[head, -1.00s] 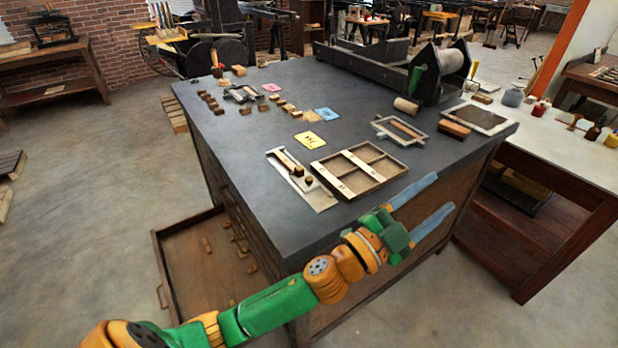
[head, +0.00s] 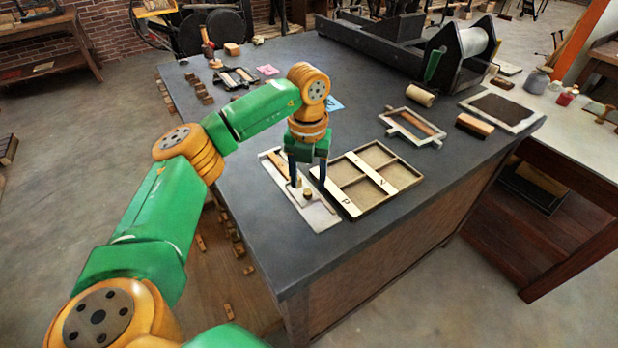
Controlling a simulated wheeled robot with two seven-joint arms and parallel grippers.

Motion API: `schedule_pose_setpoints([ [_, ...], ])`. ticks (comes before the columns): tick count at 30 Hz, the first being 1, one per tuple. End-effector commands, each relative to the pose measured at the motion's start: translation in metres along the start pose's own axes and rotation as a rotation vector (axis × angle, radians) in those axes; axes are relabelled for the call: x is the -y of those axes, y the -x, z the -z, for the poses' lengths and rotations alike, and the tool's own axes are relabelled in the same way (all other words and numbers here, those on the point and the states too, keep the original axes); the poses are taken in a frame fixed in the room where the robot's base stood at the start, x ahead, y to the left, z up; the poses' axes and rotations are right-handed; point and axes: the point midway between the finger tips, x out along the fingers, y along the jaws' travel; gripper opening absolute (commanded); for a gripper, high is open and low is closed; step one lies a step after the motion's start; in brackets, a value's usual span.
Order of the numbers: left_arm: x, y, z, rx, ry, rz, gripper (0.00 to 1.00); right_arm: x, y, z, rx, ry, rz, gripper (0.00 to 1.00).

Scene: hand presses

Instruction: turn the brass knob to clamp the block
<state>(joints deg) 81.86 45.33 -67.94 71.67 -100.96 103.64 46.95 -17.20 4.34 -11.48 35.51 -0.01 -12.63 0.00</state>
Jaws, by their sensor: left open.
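The brass knob (head: 307,193) is a small round knob on the pale metal clamping plate (head: 322,217), near the front of the dark-topped table. A wooden block (head: 277,162) lies at the plate's far left end, partly hidden by my left gripper. My left gripper (head: 308,184) points down with its two dark fingers apart. The fingertips are just above and on either side of the knob in the picture. I cannot tell whether they touch it. My right gripper is not in view.
A compartmented wooden tray (head: 346,207) with white strips stands close to the right of the plate. Further right are a small frame (head: 397,131) and a wooden brush-like block (head: 474,125). A press with a roller (head: 478,37) stands at the back. The tabletop's front right is clear.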

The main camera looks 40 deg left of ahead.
Motion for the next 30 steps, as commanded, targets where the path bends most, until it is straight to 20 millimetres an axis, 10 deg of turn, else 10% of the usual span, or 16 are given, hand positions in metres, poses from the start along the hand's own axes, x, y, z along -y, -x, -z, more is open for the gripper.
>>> schedule_pose_setpoints([
  [12, 0.001, -0.025, 0.0, 0.0, -0.003, 0.003, 0.58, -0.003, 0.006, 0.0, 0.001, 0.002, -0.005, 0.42],
  [19, 0.001, -0.025, 0.0, 0.0, -0.004, 0.004, 0.0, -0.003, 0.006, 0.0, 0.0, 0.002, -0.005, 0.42],
  [30, 0.001, -0.025, 0.0, 0.001, -0.038, 0.004, 0.0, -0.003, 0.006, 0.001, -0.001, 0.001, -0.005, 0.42],
])
